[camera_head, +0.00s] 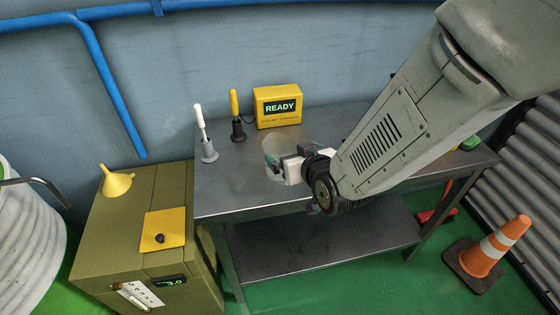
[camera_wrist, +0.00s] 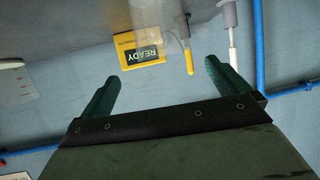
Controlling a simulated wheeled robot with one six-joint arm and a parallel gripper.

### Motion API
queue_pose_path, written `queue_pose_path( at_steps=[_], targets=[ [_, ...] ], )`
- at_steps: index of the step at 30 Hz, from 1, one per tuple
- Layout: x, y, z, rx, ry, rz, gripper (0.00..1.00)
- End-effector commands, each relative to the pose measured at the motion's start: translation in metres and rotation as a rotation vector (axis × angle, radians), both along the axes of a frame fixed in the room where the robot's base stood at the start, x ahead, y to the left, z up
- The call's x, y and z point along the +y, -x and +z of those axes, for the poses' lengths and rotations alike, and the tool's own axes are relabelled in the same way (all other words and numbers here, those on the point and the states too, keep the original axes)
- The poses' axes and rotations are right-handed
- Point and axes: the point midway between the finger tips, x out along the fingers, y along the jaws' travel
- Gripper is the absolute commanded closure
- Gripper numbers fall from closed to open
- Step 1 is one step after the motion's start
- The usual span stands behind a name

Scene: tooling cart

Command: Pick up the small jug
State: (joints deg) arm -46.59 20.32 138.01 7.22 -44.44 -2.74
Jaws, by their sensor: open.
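A clear, see-through jug (camera_head: 270,144) stands on the grey metal cart top, left of the arm's end. My gripper (camera_head: 283,161) is right at it in the head view and hides part of it. In the wrist view, which is upside down, both dark green fingers of my gripper (camera_wrist: 166,72) are spread apart with nothing clamped between them. A translucent shape, likely the jug (camera_wrist: 155,14), shows at the top of that view, beyond the fingertips. I cannot tell whether a finger touches it.
A yellow READY box (camera_head: 278,106), a yellow-handled tool (camera_head: 235,103) and a white-handled tool (camera_head: 202,130) stand at the cart's back left. A translucent container (camera_wrist: 10,88) shows at the wrist view's left edge. An olive cabinet (camera_head: 105,235) stands left, a cone (camera_head: 497,246) right.

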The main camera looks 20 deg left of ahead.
Motion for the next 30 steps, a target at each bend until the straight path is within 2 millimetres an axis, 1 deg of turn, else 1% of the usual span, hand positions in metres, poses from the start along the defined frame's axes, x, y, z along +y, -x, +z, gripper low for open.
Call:
queue_pose_path(
  at_steps=[2, 5, 11, 18, 22, 28, 29, 30],
  targets=[
    [0.009, 0.002, -0.005, -0.014, -0.009, 0.012, 0.00],
    [0.016, -0.004, -0.008, -0.023, -0.016, 0.013, 0.00],
    [0.029, -0.020, -0.017, -0.022, -0.016, 0.012, 0.00],
    [0.049, -0.046, -0.031, -0.022, -0.016, 0.011, 0.00],
    [0.054, -0.051, -0.034, -0.021, -0.015, 0.012, 0.00],
    [0.054, -0.052, -0.034, -0.022, -0.016, 0.012, 0.00],
    [0.054, -0.052, -0.034, -0.022, -0.016, 0.012, 0.06],
    [0.054, -0.052, -0.034, -0.022, -0.016, 0.012, 0.17]
  ],
)
